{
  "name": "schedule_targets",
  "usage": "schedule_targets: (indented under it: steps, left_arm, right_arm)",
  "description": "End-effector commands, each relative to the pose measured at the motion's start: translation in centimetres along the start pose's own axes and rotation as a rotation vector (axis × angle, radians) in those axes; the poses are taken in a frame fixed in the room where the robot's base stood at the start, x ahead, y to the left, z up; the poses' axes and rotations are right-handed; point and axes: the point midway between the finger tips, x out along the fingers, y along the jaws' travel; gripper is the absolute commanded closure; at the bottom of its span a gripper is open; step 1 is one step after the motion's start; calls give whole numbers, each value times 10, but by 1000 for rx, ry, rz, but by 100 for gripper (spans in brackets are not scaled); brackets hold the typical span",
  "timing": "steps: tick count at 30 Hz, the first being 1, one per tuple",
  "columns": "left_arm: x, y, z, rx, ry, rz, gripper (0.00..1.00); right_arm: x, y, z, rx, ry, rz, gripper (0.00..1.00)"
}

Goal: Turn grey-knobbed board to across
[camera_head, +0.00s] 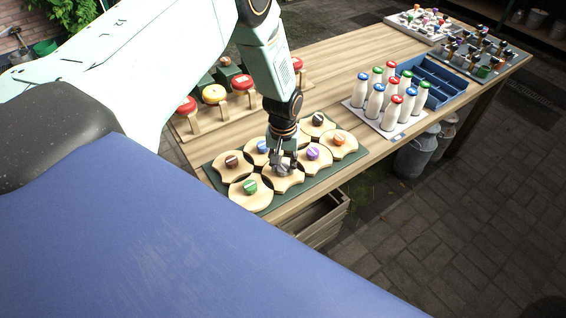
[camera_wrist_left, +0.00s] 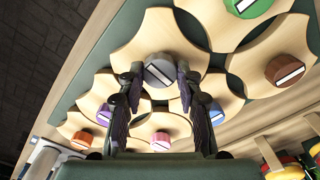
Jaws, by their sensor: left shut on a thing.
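The grey-knobbed board is a pale wooden piece (camera_head: 281,183) in the front part of the green mat (camera_head: 330,173), among other boards with coloured knobs. In the left wrist view its grey knob (camera_wrist_left: 160,70) has a white bar mark that runs slantwise. My left gripper (camera_head: 284,168) reaches down onto it from above. In the left wrist view the fingers (camera_wrist_left: 158,82) stand on either side of the grey knob and are shut on it. The gripper hides most of the knob in the head view. My right gripper is not in view.
Close around are boards with green (camera_head: 250,186), brown (camera_head: 231,161), purple (camera_head: 312,152), orange (camera_head: 338,139), black (camera_head: 318,118) and blue (camera_head: 262,147) knobs. Red- and yellow-topped pieces (camera_head: 214,94) stand behind. White bottles (camera_head: 390,116) and a blue crate (camera_head: 444,79) are farther right.

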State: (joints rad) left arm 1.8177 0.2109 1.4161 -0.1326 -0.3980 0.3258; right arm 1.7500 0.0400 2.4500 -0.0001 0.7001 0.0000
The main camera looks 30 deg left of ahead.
Motion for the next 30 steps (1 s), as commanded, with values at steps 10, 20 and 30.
schedule_targets:
  steps: [10, 20, 30]
  left_arm:
    - [2, -1, 4, -2, -9, -2, 58]
    - [1, 0, 1, 0, -3, -1, 42]
    - [-20, 0, -1, 1, 0, 1, 42]
  right_arm:
    - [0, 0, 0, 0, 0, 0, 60]
    - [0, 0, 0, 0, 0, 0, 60]
    - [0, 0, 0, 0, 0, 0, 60]
